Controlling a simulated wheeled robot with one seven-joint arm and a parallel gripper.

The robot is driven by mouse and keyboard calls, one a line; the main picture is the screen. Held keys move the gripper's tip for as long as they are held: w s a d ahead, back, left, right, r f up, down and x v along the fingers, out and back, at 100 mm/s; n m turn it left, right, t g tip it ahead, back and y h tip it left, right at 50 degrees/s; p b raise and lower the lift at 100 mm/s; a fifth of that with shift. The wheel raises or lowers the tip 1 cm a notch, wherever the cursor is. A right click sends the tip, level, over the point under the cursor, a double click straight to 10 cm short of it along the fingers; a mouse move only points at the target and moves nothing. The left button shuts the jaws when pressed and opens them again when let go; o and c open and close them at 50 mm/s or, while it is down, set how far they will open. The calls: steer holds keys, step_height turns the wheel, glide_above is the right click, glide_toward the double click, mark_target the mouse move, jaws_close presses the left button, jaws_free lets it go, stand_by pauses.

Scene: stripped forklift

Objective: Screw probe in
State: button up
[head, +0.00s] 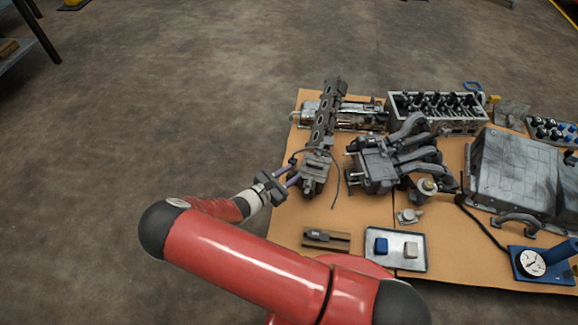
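My gripper (291,174) reaches from the left to the near end of a long dark manifold (318,135) with round ports. Its two purple fingers stand apart, and their tips meet the manifold's near end in the picture. A small dark piece, perhaps the probe (293,161), shows at the upper fingertip. A thin dark cable (336,184) loops over the manifold and hangs down on its right. Whether the fingers hold the probe, and whether it sits in a hole, is too small to tell.
The brown table top (300,218) carries a grey branched part (380,168), a cylinder head (437,108) and a large grey casing (519,168). Nearer are a tray (396,262) with a blue and a pale block, and a dial gauge (532,262). Open floor lies left.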

steer(key=a+f+n+t+y, duration=0.2)
steer(key=a+f+n+t, duration=0.1)
steer(key=f+n, duration=0.1)
steer(key=x, duration=0.8)
steer(key=shift+w+a+r, duration=0.1)
steer(key=shift+a+r, duration=0.1)
steer(key=shift+r, duration=0.15)
jaws_close()
steer(key=shift+f, duration=0.1)
steer(key=shift+b, duration=0.5)
